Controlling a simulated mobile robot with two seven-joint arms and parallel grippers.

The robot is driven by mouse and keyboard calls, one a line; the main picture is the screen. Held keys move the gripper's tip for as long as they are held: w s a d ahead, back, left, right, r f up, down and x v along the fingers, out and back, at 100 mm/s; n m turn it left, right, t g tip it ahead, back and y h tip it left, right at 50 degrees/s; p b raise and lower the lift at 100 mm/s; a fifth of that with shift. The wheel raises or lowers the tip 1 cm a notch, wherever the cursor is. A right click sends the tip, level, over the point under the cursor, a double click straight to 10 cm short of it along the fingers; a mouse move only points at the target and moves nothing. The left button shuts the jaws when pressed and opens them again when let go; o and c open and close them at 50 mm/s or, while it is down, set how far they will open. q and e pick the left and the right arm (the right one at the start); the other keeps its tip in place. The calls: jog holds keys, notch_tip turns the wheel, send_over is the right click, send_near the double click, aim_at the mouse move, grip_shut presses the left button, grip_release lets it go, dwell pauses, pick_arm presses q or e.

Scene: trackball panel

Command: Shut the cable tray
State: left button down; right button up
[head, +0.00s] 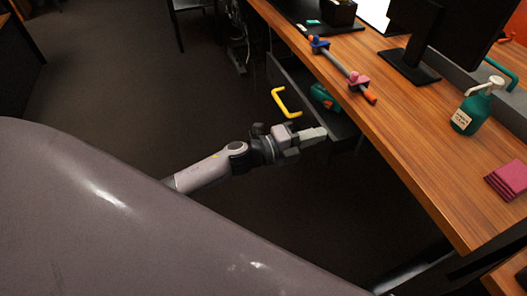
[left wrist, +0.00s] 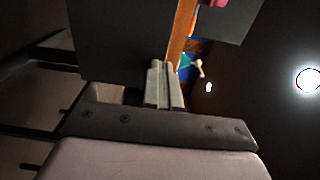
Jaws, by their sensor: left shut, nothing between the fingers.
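The cable tray (head: 345,129) is a dark tray under the desk's front edge, standing partly out from it. A yellow handle (head: 287,104) is on its outer side, and a teal and dark object (head: 325,97) shows inside. My left gripper (head: 322,133) is shut and empty, at the tray's near end by the lower part of the handle; I cannot tell whether it touches the tray. In the left wrist view its fingers (left wrist: 164,86) are together beside a large dark panel (left wrist: 115,40). My right gripper is not in view.
The wooden desk (head: 430,140) runs along the right. On it are a bar with blue and pink clamps (head: 345,68), a green pump bottle (head: 472,108), a monitor (head: 420,35) and folded pink cloths (head: 508,180). The floor (head: 140,80) left of the tray is clear.

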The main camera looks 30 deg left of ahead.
pick_arm(q)
jog(key=shift+b+x, duration=0.4)
jog(key=shift+x, duration=1.85)
